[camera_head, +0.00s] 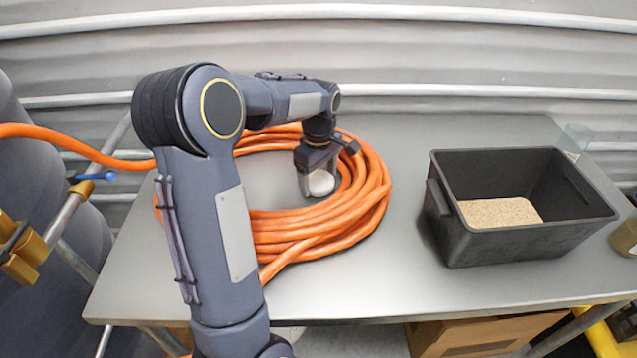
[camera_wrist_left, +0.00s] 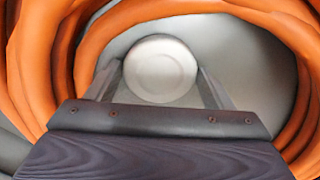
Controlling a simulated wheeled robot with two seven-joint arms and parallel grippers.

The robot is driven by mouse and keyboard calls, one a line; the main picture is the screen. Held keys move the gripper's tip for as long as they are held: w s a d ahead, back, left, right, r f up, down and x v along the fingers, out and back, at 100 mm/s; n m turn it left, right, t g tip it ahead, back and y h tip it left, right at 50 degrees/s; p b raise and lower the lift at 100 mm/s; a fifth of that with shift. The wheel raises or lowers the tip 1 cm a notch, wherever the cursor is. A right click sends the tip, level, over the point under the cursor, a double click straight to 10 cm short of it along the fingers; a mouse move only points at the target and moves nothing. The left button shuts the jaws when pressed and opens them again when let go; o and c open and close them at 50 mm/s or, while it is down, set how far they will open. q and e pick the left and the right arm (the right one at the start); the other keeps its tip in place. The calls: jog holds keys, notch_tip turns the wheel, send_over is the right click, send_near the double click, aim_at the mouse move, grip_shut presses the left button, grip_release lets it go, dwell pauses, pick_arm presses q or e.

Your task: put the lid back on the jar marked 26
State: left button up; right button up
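A round white lid (camera_head: 321,182) is inside the orange hose coil on the table. My left gripper (camera_head: 318,184) points down into the coil, with its fingers on either side of the lid. In the left wrist view the lid (camera_wrist_left: 160,69) sits between the two fingertips (camera_wrist_left: 160,72), very close to both; whether they touch it is unclear. A brownish jar-like container (camera_head: 625,238) is cut off at the right edge. A clear glass-like object (camera_head: 575,139) stands behind the bin's right side. No number 26 is readable. My right gripper is out of view.
The orange hose (camera_head: 350,215) is coiled around my left gripper and runs off to the left. A black bin (camera_head: 525,240) with tan grains stands on the right of the grey metal table (camera_head: 400,285). The table between coil and bin is clear.

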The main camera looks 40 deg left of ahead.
aim_at(318, 180)
pick_arm(q)
jog(key=c, duration=0.6)
jog(key=shift+r, duration=0.15)
notch_tip(318, 180, up, 10)
jog(key=shift+f, duration=0.1)
